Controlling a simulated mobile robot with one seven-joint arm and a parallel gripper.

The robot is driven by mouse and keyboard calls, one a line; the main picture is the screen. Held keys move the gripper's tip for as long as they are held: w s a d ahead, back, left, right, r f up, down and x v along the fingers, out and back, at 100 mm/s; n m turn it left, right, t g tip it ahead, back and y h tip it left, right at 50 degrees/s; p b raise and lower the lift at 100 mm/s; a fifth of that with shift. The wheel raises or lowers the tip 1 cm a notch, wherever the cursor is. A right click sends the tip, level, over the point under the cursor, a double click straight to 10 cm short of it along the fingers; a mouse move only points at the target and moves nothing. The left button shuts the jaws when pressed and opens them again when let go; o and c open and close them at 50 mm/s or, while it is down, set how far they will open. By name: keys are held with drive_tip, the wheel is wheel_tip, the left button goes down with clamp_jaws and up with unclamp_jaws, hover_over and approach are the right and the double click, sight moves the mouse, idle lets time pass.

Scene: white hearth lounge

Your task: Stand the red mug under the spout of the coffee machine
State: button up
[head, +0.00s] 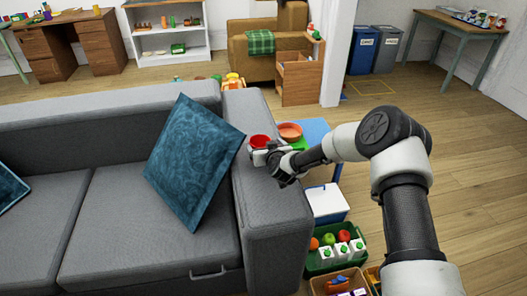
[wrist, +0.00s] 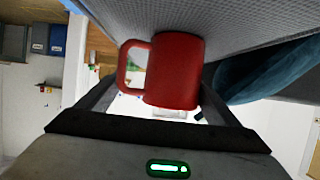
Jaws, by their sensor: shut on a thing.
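The red mug (head: 260,141) is at the far end of the sofa's right armrest in the head view. My gripper (head: 264,156) is shut on it. In the wrist view the mug (wrist: 178,72) sits between the two dark fingers of my gripper (wrist: 155,103), with its handle to the left. The mug looks close to the grey sofa fabric; I cannot tell whether it touches. In the head view its open rim faces up. I see no coffee machine or spout in either view.
The grey sofa (head: 277,205) fills the left, with a teal cushion (head: 194,155). An orange bowl (head: 290,131) is just beyond the mug. A white-lidded box (head: 326,202) and a green crate (head: 322,267) of food stand right of the armrest. Open wooden floor lies farther right.

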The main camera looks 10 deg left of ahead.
drive_tip(key=shift+r, duration=0.55)
drive_tip(key=r, duration=0.1)
drive_tip(key=r+p, duration=0.1)
drive_tip(key=shift+s+d+r, duration=0.1)
drive_tip(key=shift+s+r, duration=0.2)
drive_tip(key=s+d+p, duration=0.1)
drive_tip(key=s+d, duration=0.3)
drive_tip(key=s, duration=0.4)
drive_tip(key=s+d+p, duration=0.1)
drive_tip(key=s+d, duration=0.3)
drive_tip(key=s, duration=0.3)
drive_tip(key=s+d+r+m+h, duration=0.1)
drive_tip(key=d+r, duration=0.4)
drive_tip(key=d, duration=0.8)
drive_tip(key=s+d+r+m+t+h, duration=0.1)
drive_tip(key=d+r+m+h, duration=0.3)
drive_tip(key=d, duration=0.8)
drive_tip(key=shift+s+d+r+h, duration=0.35)
drive_tip(key=shift+s+r+h, duration=0.15)
drive_tip(key=shift+s+h, duration=0.1)
wheel_tip(320, 180, up, 20)
drive_tip(key=p, duration=2)
drive_tip(key=shift+a+f, duration=0.15)
drive_tip(key=shift+w+f, duration=0.1)
drive_tip(key=shift+f, duration=0.05)
